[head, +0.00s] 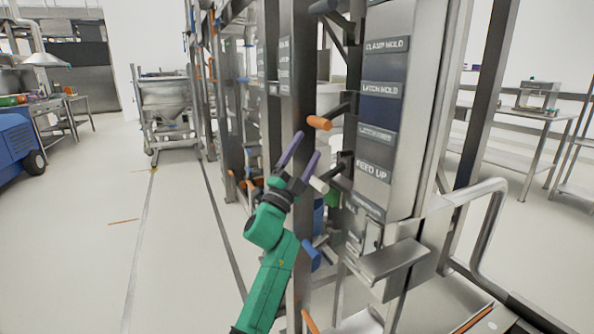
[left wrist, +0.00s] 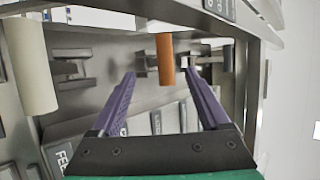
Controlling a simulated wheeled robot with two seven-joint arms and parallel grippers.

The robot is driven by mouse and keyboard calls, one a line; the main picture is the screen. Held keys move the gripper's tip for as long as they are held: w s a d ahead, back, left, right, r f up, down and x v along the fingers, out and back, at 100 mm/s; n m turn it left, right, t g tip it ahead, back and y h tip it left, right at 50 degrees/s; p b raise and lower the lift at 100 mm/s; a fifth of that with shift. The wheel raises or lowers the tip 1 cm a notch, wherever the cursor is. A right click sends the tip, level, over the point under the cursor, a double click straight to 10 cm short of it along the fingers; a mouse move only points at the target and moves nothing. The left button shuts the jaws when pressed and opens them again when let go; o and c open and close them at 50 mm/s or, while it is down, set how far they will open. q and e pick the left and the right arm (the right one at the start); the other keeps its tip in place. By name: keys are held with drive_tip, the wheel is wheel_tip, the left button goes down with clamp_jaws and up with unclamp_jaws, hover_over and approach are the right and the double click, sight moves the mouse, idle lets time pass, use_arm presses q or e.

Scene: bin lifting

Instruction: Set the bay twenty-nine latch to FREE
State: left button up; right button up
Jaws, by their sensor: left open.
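My left gripper (head: 307,148) is open, its two purple fingers pointing up toward an orange handle (head: 319,122) on the bay post. In the left wrist view the orange handle (left wrist: 165,60) appears between the fingertips (left wrist: 158,74), closer to the right finger. I cannot tell whether they touch. A cream handle (head: 319,185) sits just below, behind the fingers; it also shows at the left of the wrist view (left wrist: 28,64). Beside them, label plates read LATCH HOLD (head: 382,90), and what looks like LATCH FREE (head: 377,133). No bay number is legible. My right gripper is out of view.
Plates CLAMP HOLD (head: 387,45) and FEED UP (head: 374,172) are on the same panel. A metal ledge (head: 394,258) and bent rail (head: 485,215) stand at right. A blue handle (head: 311,255) hangs lower. The floor at left is open, with a blue machine (head: 14,145) beyond.

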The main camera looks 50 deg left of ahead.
use_arm(q)
drive_tip(key=v, duration=0.5)
drive_tip(key=shift+s+d+f, duration=0.1)
drive_tip(key=shift+s+f, duration=0.1)
drive_tip(key=shift+s, duration=0.05)
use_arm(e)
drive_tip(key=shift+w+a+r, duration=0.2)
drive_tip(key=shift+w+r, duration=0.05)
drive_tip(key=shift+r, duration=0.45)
